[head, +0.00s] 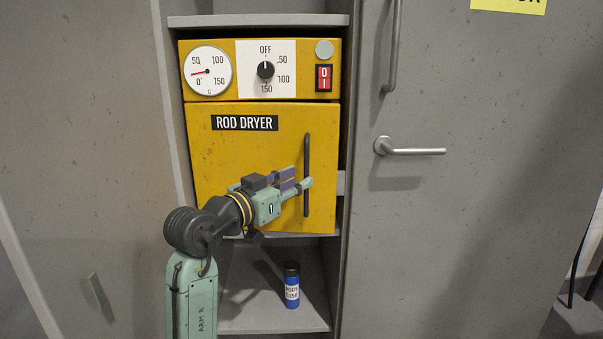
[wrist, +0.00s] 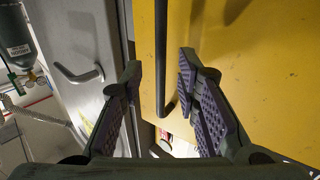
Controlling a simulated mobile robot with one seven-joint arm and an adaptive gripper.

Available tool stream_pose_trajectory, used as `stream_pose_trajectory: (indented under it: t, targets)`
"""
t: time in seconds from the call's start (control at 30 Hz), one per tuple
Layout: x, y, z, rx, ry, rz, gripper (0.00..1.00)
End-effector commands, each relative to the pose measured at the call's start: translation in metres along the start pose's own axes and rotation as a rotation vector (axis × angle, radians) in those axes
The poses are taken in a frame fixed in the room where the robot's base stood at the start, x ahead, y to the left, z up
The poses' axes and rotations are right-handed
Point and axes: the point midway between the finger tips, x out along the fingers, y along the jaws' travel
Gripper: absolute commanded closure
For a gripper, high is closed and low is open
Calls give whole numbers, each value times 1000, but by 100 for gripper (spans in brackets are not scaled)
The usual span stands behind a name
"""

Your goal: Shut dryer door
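The yellow rod dryer (head: 222,115) sits in a grey cabinet, and its door (head: 235,155) covers most of the front. The door looks nearly closed, with a narrow dark gap along its right edge; I cannot tell whether it is latched. A black vertical bar handle (head: 306,150) is on the door's right side. My gripper (head: 303,179) is at the handle's middle, fingers apart. In the wrist view, the handle (wrist: 161,50) appears between the two open fingers of my gripper (wrist: 160,66), without visible contact on either pad. My fingers cover part of the handle in the head view.
Above the door is a control panel (head: 330,50) with a gauge (head: 208,70), a knob (head: 265,69) and a red switch (head: 324,77). A blue bottle (head: 292,290) stands on the shelf below. A grey cabinet door with a lever handle (head: 410,150) is to the right.

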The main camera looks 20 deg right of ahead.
Motion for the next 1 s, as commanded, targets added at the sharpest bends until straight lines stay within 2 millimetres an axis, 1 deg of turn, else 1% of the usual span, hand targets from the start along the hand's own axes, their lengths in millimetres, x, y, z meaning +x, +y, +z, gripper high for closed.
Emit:
stream_pose_trajectory:
  t: [0.03,0.1,0.2,0.33,0.57,1.0]
  targets:
    - [8,1,-2,0,-1,2,71]
    - [17,0,-1,-1,-1,2,71]
    - [25,0,-1,1,1,0,71]
    - [29,0,0,1,1,-1,71]
    - [29,0,0,1,1,-1,71]
    - [28,0,0,0,1,-1,100]
